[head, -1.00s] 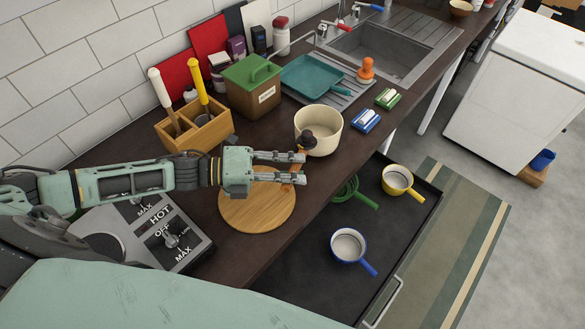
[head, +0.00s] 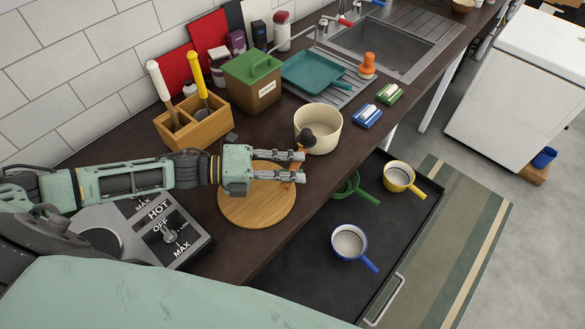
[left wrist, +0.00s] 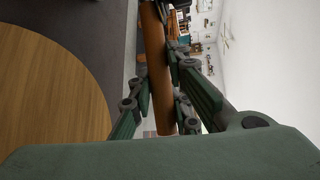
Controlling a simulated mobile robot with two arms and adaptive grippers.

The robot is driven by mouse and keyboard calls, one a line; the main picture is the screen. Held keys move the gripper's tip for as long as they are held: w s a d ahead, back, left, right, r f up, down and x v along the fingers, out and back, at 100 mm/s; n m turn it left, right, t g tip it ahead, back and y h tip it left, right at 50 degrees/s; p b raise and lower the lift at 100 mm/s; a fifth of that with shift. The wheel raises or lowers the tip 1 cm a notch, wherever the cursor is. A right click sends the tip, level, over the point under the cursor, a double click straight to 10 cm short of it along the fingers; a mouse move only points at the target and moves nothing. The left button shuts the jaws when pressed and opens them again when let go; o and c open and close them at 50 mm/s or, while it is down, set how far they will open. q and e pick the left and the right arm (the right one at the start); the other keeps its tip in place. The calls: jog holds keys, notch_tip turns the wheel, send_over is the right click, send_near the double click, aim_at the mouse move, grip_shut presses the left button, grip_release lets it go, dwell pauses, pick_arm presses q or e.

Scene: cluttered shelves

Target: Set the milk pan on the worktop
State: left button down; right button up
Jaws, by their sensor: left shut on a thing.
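The milk pan (head: 322,133), cream with a dark fitting and a brown wooden handle, is at the worktop's front edge, beyond the round wooden board. I cannot tell whether its base touches the worktop (head: 262,138). My left gripper (head: 298,166) is shut on the handle above the round board. In the left wrist view the handle (left wrist: 156,65) runs between the fingers (left wrist: 158,97). The fingers partly hide the handle in the head view. My right gripper is not in view.
A round wooden board (head: 255,208) and a hob control panel (head: 160,232) lie near my left arm. A utensil box (head: 205,128), a green-lidded box (head: 252,85) and a teal pan (head: 310,72) stand behind. An open drawer (head: 300,275) below holds several pans.

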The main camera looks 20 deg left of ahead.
pick_arm(q)
jog(key=c, duration=1.5)
grip_release()
jog(key=shift+c, duration=0.2)
jog(key=shift+f, duration=0.1)
jog(key=v, duration=1.2)
